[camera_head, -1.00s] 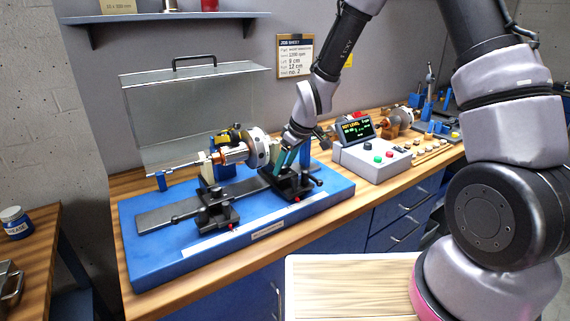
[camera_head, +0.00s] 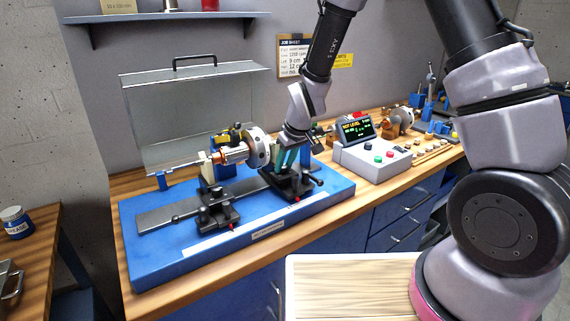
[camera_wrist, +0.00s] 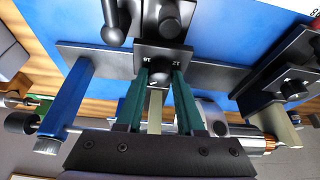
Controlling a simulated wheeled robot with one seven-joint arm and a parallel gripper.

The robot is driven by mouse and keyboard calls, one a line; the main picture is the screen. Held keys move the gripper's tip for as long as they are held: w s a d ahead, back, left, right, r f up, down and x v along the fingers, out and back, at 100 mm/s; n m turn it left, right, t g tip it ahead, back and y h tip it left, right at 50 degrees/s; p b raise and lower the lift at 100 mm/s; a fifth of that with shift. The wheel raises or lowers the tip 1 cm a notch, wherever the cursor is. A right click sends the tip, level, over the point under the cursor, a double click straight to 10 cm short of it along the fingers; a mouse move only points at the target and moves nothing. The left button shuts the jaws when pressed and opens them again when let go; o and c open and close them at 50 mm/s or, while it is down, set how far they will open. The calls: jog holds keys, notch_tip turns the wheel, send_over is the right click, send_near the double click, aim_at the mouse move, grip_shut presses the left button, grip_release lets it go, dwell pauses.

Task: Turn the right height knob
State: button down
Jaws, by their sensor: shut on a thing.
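The right height knob is a small dark dial (camera_wrist: 158,77) with a light pointer mark, on the black right support (camera_wrist: 163,52) in the wrist view. My gripper (camera_wrist: 160,72) has its teal fingers closed around this knob, which they partly hide. In the head view my gripper (camera_head: 286,160) reaches down to the right support (camera_head: 291,186), and the knob itself is hidden there. The left support (camera_head: 216,214) stands further left on the rail, with its own knob (camera_wrist: 294,89) in the wrist view. The rotor (camera_head: 240,152) lies across the stand. The display (camera_head: 354,128) reads NOT LEVEL.
The blue base (camera_head: 150,263) carries the rail (camera_head: 158,217) and both supports. A clamp lever with a black ball (camera_wrist: 113,36) sticks out close beside my fingers. A clear guard (camera_head: 190,110) stands open behind the rotor. The control box (camera_head: 376,160) is to the right.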

jog(key=m+h, duration=0.1)
jog(key=m, duration=0.1)
jog(key=m+t+h, duration=0.1)
jog(key=m, duration=0.2)
jog(key=shift+s+a, duration=0.1)
jog(key=shift+a, duration=0.05)
jog(key=shift+m, duration=0.3)
dwell(0.3)
jog(key=c, duration=0.5)
grip_release()
